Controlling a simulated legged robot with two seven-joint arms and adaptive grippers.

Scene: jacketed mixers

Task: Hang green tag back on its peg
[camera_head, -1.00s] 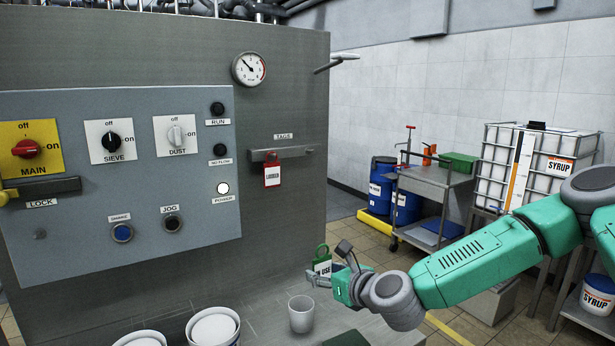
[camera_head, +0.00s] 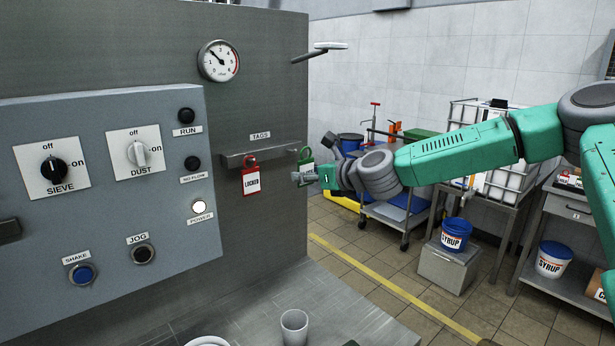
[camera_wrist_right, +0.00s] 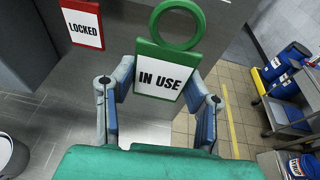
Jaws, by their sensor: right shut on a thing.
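My right gripper (camera_head: 303,176) is shut on the green tag (camera_head: 306,156), beside the right end of the tag rail (camera_head: 285,147) under the TAGS label. In the right wrist view the green tag (camera_wrist_right: 165,72) reads IN USE, its ring upward and its plate between the two fingers (camera_wrist_right: 158,98). In the head view the gripper partly hides the tag. I cannot tell whether the ring touches the rail or a peg. A red LOCKED tag (camera_head: 251,181) hangs from the rail to the left. My left gripper is not in view.
The control panel (camera_head: 110,190) with knobs and buttons is on the left. A gauge (camera_head: 219,61) and a protruding lever (camera_head: 320,51) are above the rail. A cup (camera_head: 294,328) stands on the bench below. Carts and syrup buckets (camera_head: 456,234) are behind at right.

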